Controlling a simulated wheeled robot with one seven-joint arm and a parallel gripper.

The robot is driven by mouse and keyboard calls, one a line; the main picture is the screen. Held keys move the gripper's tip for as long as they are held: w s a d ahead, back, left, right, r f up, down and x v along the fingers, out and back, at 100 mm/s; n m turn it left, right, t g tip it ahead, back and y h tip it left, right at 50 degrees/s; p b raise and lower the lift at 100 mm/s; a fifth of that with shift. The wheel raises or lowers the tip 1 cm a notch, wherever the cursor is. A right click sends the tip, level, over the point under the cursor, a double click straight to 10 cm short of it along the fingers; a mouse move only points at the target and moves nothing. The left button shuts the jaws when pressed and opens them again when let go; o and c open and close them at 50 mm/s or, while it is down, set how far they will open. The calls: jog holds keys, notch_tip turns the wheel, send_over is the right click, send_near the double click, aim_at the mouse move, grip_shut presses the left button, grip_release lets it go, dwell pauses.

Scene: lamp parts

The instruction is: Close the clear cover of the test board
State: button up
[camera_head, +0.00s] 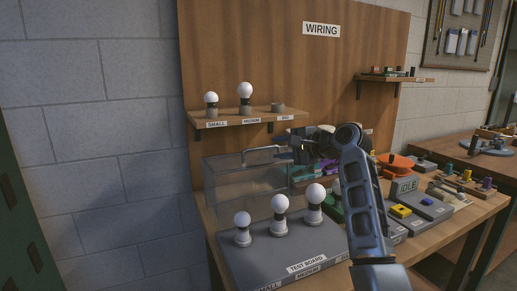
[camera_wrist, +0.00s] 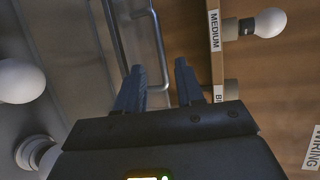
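The grey test board (camera_head: 262,262) lies on the bench with three white bulbs standing in its sockets. Its clear cover (camera_head: 228,182) is raised at the back, behind the bulbs. A grey bar handle (camera_head: 262,153) runs along the cover's upper edge. My gripper (camera_head: 300,152) is at the right end of this handle. In the wrist view my gripper (camera_wrist: 158,67) has its two fingers apart, and the handle (camera_wrist: 157,35) passes between them in the picture. Whether the fingers touch the handle cannot be told.
A wall shelf (camera_head: 240,120) with two bulbs and an empty socket is just above the cover. A grey box marked IDLE (camera_head: 405,187) and several coloured parts crowd the bench at right. My arm hides part of the bench right of the board.

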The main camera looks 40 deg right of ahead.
aim_at(261, 149)
jog(key=x, duration=0.7)
jog(key=shift+w+a+f, duration=0.1)
jog(key=shift+w, duration=0.1)
jog(key=shift+c, duration=0.3)
grip_shut()
